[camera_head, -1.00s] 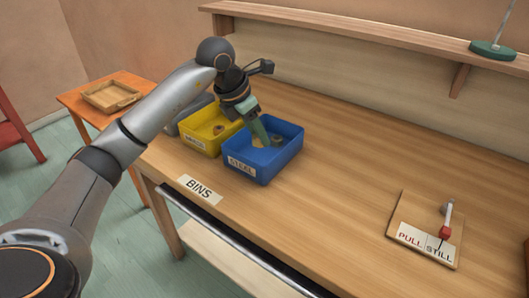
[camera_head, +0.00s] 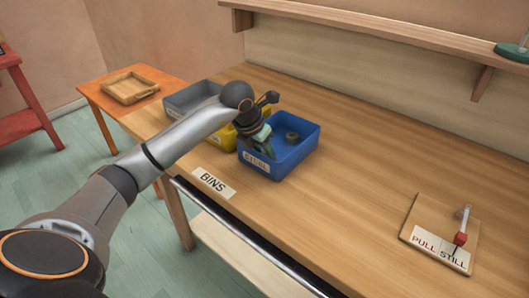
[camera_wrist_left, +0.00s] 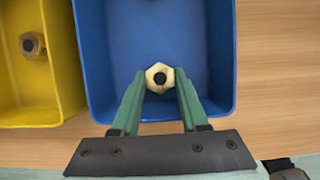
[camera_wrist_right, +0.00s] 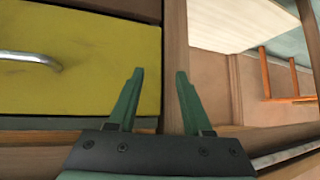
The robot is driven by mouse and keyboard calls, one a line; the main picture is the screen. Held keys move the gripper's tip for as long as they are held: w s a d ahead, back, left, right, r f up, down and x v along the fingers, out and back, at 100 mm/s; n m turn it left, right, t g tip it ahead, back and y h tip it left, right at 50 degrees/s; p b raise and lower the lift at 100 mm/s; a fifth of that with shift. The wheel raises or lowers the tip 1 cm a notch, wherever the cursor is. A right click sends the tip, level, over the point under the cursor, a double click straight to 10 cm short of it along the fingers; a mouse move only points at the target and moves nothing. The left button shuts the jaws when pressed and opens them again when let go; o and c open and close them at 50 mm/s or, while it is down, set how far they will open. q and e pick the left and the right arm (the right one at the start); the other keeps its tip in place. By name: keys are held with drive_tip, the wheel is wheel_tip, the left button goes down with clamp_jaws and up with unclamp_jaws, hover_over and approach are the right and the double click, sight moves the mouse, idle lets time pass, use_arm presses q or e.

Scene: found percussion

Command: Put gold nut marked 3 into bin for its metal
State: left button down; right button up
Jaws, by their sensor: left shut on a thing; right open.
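My left gripper (camera_wrist_left: 159,80) is shut on a gold hex nut (camera_wrist_left: 158,68), over the blue bin (camera_wrist_left: 216,100). No number can be read on the nut. In the head view the left gripper (camera_head: 265,144) is at the near left part of this blue bin (camera_head: 302,152), labelled STEEL. A dark grey nut (camera_head: 292,137) shows inside it. The yellow bin (camera_wrist_left: 58,90) beside it holds another gold-brown nut (camera_wrist_left: 33,45); my arm partly covers that bin in the head view. My right gripper (camera_wrist_right: 153,75) is open and empty.
A grey bin (camera_head: 190,98) stands left of the yellow one. A BINS label (camera_head: 213,182) lies near the table edge. A board with a small lever (camera_head: 440,235) is at right; the table between is clear. A side table holds a wooden tray (camera_head: 130,88).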

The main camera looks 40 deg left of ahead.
use_arm(q)
drive_tip(key=shift+f, duration=0.1)
drive_tip(key=shift+f, duration=0.15)
drive_tip(key=shift+c, duration=2.1)
unclamp_jaws()
drive_tip(key=shift+r, duration=0.25)
drive_tip(key=v, duration=1.2)
